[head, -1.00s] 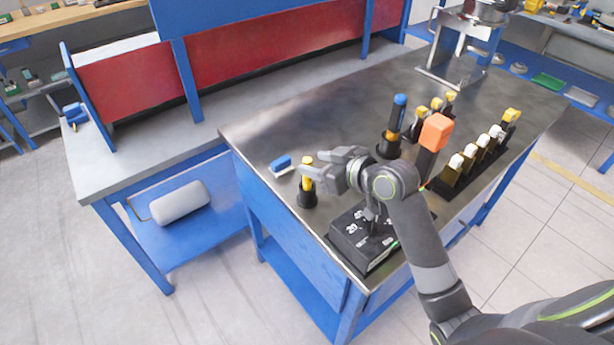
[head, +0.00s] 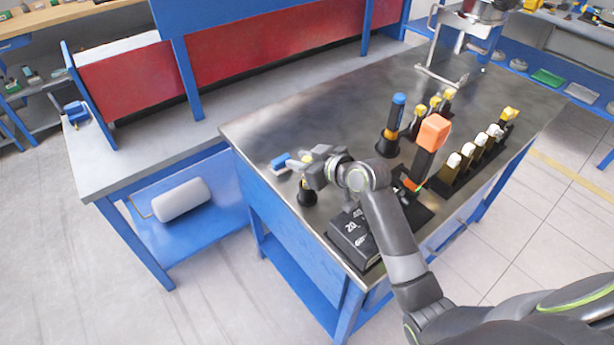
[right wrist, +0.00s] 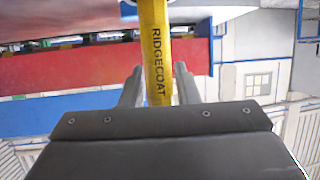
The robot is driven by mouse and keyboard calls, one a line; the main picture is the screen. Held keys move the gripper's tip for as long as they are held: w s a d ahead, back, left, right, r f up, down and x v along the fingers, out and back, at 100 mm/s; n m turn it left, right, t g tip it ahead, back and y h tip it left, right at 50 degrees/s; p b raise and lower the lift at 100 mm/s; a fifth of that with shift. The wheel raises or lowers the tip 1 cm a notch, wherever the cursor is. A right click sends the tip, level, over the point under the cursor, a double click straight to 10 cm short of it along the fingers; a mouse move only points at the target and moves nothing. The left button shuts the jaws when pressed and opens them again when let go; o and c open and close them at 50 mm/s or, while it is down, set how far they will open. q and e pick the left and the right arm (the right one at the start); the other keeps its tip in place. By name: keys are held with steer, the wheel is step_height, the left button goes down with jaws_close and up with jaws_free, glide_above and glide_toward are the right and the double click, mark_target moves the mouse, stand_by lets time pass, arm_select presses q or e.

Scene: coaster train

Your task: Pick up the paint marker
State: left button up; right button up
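The paint marker is a yellow upright stick marked RIDGECOAT in the right wrist view (right wrist: 157,50). In the head view its yellow body (head: 306,183) shows only in part above a round black holder (head: 307,198); my gripper covers its upper part. My right gripper (head: 308,170) is at the marker. In the right wrist view its two fingers (right wrist: 158,80) stand on either side of the marker, with narrow gaps beside it, so it looks open. My left gripper is not in view.
A blue-and-white block (head: 281,161) lies just beyond the gripper. A blue-topped marker (head: 396,120), an orange-topped tool (head: 431,137) and a row of yellow and white-topped pieces (head: 478,150) stand to the right. A black box (head: 352,240) sits beneath my arm. The metal tabletop (head: 320,125) behind is clear.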

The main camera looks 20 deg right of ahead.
jaws_close()
step_height(320, 180, up, 10)
steer(key=b, duration=0.1)
steer(key=shift+c, duration=1)
jaws_free()
steer(key=c, duration=0.3)
